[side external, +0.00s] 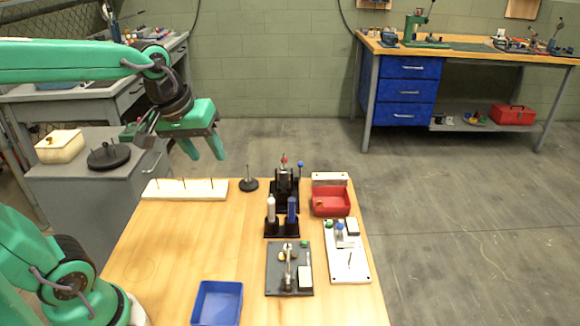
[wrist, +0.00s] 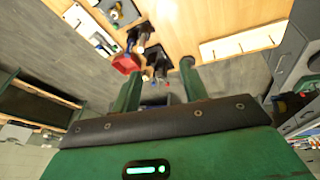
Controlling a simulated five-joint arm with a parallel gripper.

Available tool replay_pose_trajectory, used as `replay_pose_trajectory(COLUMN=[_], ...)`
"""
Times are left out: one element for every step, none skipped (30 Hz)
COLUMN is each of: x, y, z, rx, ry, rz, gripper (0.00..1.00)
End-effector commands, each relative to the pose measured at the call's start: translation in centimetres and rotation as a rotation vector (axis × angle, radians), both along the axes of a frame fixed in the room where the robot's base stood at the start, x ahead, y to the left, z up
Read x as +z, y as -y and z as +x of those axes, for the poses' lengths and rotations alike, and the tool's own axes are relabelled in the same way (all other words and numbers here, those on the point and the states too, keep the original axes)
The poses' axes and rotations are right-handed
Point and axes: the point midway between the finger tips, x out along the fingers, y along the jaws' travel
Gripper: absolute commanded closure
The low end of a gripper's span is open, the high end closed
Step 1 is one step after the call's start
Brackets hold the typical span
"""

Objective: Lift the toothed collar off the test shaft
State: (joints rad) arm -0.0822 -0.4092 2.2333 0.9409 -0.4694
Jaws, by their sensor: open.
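My gripper (side external: 204,152) is open and empty, high above the table's back left part, with its green fingers pointing down. In the wrist view its two fingers (wrist: 160,82) stand apart with nothing held between them. I cannot make out the toothed collar for certain in either view. Upright shafts show in the side view: a thin post on a round black base (side external: 249,185), a metal shaft on a dark plate (side external: 273,283), and a thin pin on a white plate (side external: 361,273). I cannot tell which one is the test shaft. My gripper is well apart from all of them.
A white pegged board (side external: 160,192) lies at the table's back left. A black fixture (side external: 285,182) with colored knobs stands near a red bin (side external: 331,211). A blue bin (side external: 218,288) sits at the front. The table's left middle is clear.

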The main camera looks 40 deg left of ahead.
Motion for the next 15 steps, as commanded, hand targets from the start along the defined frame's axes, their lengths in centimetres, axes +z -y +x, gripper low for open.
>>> replay_pose_trajectory(x=[-0.1, -0.1, -0.1, -0.2, -0.3, -0.4, -0.5, -0.6, -0.8, -1.0, -1.1, -1.4, -1.6, -1.9, -2.2], y=[-0.4, -0.6, -1.0, -1.2, -1.5, -1.8, -2.1, -2.3, -2.7, -3.0, -3.3, -3.7, -4.0, -4.3, -4.8], z=[1.0, 1.6, 2.3, 2.9, 3.5, 4.2, 4.8, 5.4, 6.1, 6.7, 7.2, 7.9, 8.5, 9.0, 9.7], rx=[0.054, 0.090, 0.138, 0.173, 0.209, 0.256, 0.291, 0.327, 0.375, 0.411, 0.446, 0.495, 0.531, 0.569, 0.616], ry=[-0.015, -0.022, -0.031, -0.038, -0.044, -0.053, -0.059, -0.064, -0.073, -0.080, -0.086, -0.094, -0.100, -0.106, -0.114], rz=[-0.019, -0.030, -0.046, -0.057, -0.069, -0.083, -0.094, -0.105, -0.118, -0.128, -0.138, -0.151, -0.161, -0.170, -0.181], gripper=[0.56, 0.56, 0.56, 0.56, 0.56, 0.56, 0.56, 0.56, 0.56, 0.56, 0.56, 0.56, 0.56, 0.56, 0.56])
